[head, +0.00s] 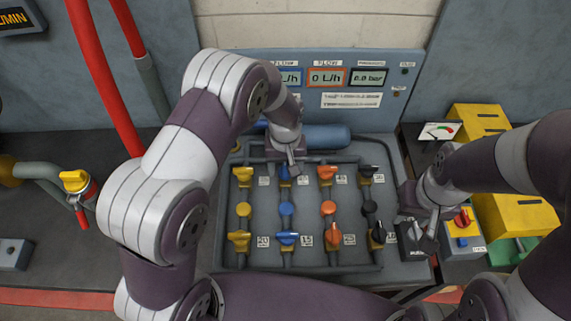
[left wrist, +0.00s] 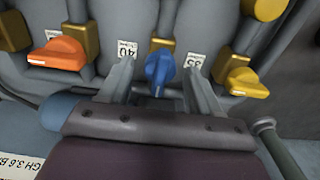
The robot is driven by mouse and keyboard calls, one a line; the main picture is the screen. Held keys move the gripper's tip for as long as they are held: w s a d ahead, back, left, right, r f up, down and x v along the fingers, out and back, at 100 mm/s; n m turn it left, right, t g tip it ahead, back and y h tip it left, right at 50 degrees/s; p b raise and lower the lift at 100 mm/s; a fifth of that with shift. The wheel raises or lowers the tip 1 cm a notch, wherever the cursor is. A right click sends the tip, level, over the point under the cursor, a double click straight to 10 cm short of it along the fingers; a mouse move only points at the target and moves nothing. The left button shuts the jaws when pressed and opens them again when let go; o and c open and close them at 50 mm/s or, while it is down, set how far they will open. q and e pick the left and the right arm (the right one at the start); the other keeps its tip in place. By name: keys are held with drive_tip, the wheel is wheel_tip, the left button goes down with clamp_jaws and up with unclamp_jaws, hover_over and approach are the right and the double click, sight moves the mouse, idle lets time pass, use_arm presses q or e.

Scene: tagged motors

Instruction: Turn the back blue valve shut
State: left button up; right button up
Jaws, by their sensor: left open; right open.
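The back blue valve handle (left wrist: 159,70) sits between the two fingers of my left gripper (left wrist: 160,88) in the left wrist view, with a gap on each side. Its lever points toward the gripper's palm. In the head view the back blue valve (head: 285,172) is largely hidden by my left gripper (head: 291,163), which is above it from the back. My left gripper is open. The front blue valve (head: 286,239) is nearer on the same pipe. My right gripper (head: 419,232) is open at the right edge of the panel, beside the black valves.
Yellow (head: 242,174), orange (head: 327,173) and black (head: 367,172) back valves flank the blue one closely. A panel with flow displays (head: 326,77) stands behind. A small box with a red knob (head: 463,219) and yellow boxes (head: 520,215) are at the right.

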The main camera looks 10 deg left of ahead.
use_arm(q)
drive_tip(key=c, duration=1)
drive_tip(key=m, duration=0.4)
drive_tip(key=shift+p, duration=0.3)
drive_tip(key=m, duration=0.4)
drive_tip(key=shift+w, duration=0.1)
drive_tip(key=m, duration=0.5)
drive_tip(key=shift+r+p, duration=0.1)
drive_tip(key=shift+p, duration=0.3)
drive_tip(key=m, duration=0.4)
drive_tip(key=shift+m, duration=0.3)
